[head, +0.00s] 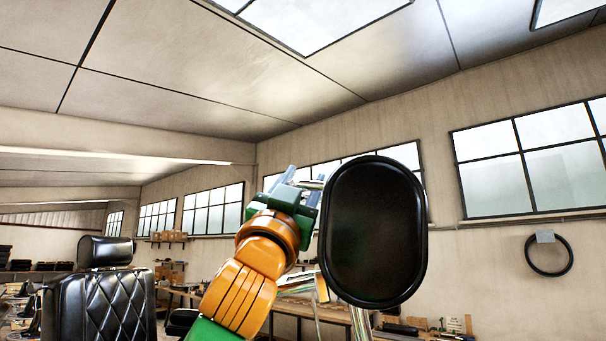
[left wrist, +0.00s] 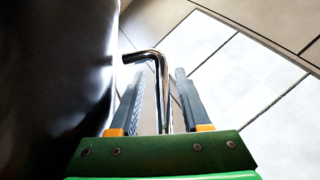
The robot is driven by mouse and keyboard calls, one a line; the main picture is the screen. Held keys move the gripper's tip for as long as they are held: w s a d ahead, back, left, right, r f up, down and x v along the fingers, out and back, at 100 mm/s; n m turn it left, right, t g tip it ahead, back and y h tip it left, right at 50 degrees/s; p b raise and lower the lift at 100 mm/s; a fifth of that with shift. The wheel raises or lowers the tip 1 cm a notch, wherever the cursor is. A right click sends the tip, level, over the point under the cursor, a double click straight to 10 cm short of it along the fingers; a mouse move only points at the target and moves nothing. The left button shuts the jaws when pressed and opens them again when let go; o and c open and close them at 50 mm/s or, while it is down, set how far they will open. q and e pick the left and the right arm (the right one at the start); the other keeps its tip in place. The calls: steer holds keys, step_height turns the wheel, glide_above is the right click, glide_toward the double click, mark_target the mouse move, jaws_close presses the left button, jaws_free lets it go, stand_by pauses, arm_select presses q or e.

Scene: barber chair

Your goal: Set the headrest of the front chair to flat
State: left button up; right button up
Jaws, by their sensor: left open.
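A black oval headrest (head: 373,232) stands close in front of me in the head view, its broad face upright and slightly tilted. I take it to be the front chair's. The same black pad (left wrist: 50,80) fills the left side of the left wrist view. A bent chrome rod (left wrist: 163,85) comes out beside it and runs down between the fingers of my left gripper (left wrist: 160,85). My left gripper (head: 303,184) is open, at the headrest's left edge, with a finger on each side of the rod. Contact cannot be told. My right gripper is out of view.
Another black chair with a quilted back (head: 100,305) and its own headrest (head: 105,252) stands at the left. A workbench (head: 290,308) with clutter runs along the wall behind. A black ring (head: 549,270) hangs on the right wall. Space above the headrest is clear.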

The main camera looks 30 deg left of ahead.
arm_select(q)
steer(key=shift+s, duration=0.15)
jaws_close()
stand_by(1.1)
